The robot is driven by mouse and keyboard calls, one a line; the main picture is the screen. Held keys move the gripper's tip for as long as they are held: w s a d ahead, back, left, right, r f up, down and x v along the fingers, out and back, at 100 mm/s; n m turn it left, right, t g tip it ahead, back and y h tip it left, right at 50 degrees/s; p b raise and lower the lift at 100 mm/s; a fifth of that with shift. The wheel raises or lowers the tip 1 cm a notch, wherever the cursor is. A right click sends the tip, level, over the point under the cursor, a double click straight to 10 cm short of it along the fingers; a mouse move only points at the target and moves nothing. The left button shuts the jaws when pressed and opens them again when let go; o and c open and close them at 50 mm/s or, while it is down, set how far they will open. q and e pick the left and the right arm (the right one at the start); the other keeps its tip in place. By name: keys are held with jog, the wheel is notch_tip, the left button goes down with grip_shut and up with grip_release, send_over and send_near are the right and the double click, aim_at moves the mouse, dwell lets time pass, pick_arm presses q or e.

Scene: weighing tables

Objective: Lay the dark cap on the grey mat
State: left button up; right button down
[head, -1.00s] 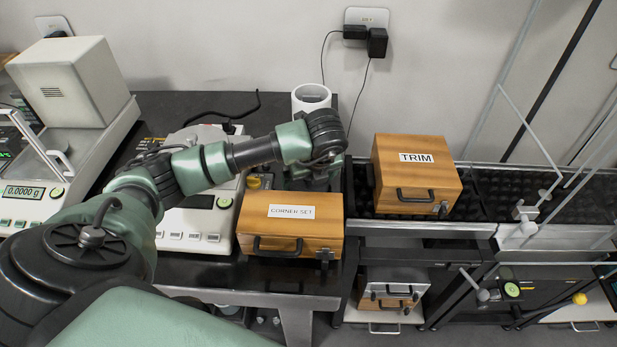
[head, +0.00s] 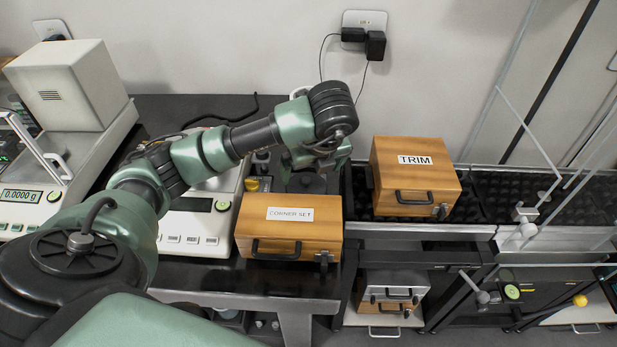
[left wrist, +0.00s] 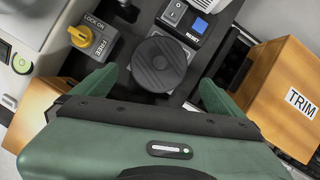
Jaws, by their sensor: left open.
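My left gripper (head: 315,158) is open and empty, pointing down behind the CORNER SET box in the head view. In the left wrist view its two green fingers (left wrist: 157,77) stand apart, one on each side of a dark round disc (left wrist: 158,64) with a ribbed top. My right gripper is not in view.
The wooden CORNER SET box (head: 288,228) stands in front of the gripper, and the TRIM box (head: 415,177) to its right. A balance (head: 192,222) and a yellow knob (left wrist: 80,36) lie to the left.

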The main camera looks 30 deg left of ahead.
pick_arm(q)
jog(key=shift+p+v, duration=0.7)
jog(key=shift+v, duration=1.45)
